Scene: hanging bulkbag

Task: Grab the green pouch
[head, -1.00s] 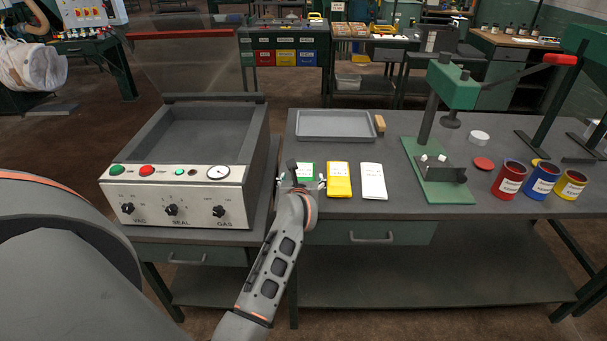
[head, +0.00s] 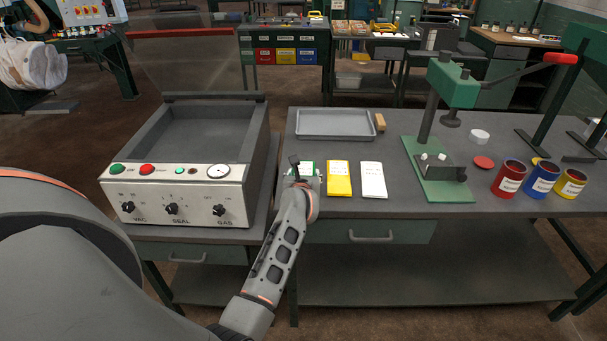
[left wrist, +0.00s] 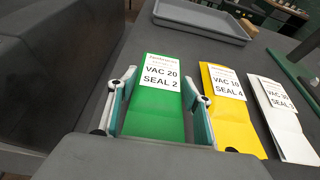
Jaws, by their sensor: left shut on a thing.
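The green pouch (left wrist: 155,118) has a white label reading "VAC 20 SEAL 2". In the left wrist view it lies between the two fingers of my left gripper (left wrist: 162,88), which is shut on its sides. In the head view the green pouch (head: 307,167) shows only in part, behind my left gripper (head: 302,175) at the left end of the workbench. Whether it is clear of the bench top cannot be told. My right gripper is not in view.
A yellow pouch (head: 339,179) and a white pouch (head: 373,181) lie to the right. A grey tray (head: 335,137) is behind them. The vacuum sealer (head: 180,197) stands at the left with its chamber open. A green press (head: 446,150) and several paint cans are further right.

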